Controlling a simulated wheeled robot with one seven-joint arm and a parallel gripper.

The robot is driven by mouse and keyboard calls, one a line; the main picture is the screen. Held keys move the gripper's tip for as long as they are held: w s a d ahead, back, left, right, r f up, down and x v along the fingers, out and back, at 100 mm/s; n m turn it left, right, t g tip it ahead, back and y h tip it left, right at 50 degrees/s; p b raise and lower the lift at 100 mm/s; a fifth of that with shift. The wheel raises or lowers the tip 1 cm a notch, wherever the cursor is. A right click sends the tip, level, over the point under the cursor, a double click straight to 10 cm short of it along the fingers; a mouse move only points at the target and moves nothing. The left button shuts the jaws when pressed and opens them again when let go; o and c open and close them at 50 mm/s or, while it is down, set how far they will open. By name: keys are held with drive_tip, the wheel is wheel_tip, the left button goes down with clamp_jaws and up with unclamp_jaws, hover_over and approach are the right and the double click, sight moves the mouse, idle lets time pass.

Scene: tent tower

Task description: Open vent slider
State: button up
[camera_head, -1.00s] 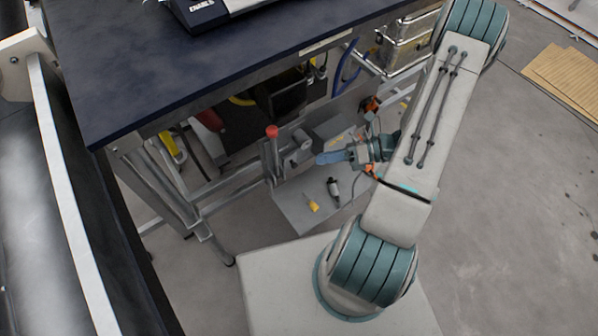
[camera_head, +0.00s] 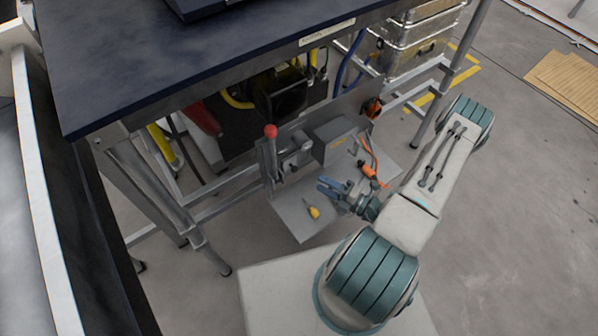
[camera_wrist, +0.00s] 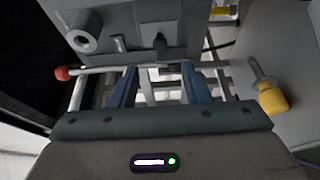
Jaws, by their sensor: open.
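No part is clearly marked as the vent slider. My gripper also shows in the head view (camera_head: 326,186), above the grey shelf, right of the lever. Its fingers are apart with nothing held between them.
A yellow-handled tool (camera_head: 314,213) lies on the shelf (camera_head: 290,222). An orange tool (camera_head: 370,172) and a grey box (camera_head: 333,140) are close by. The dark tabletop (camera_head: 200,60) overhangs from above. Metal cases (camera_head: 415,45) are stacked at back right.

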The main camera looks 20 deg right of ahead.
sight(296, 170)
drive_tip(key=b+x, duration=0.1)
drive_tip(key=x, duration=0.8)
drive_tip(key=shift+w+a, duration=0.2)
drive_tip(key=shift+a, duration=0.1)
